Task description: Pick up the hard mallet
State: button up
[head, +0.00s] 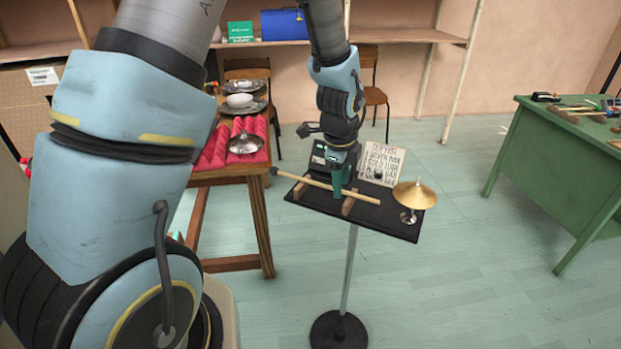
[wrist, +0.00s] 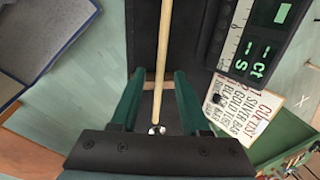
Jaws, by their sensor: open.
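The hard mallet (head: 318,184) has a pale wooden shaft and a small dark head at its left end. It lies across wooden rests (head: 349,203) on the black stand tray (head: 380,219). My gripper (head: 337,186) points down at the middle of the shaft. In the wrist view, the green fingers of my gripper (wrist: 158,84) are apart, one on each side of the mallet shaft (wrist: 161,60). A gap shows between the shaft and each finger. The mallet's head is not visible in the wrist view.
A brass cymbal (head: 413,195) stands at the tray's right end. A lettered card (head: 381,163) is behind the mallet.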

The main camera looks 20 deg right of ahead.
jog(key=shift+w+f, duration=0.15)
jog(key=shift+f, duration=0.5)
jog(key=shift+c, duration=0.3)
grip_shut()
dwell(0.6)
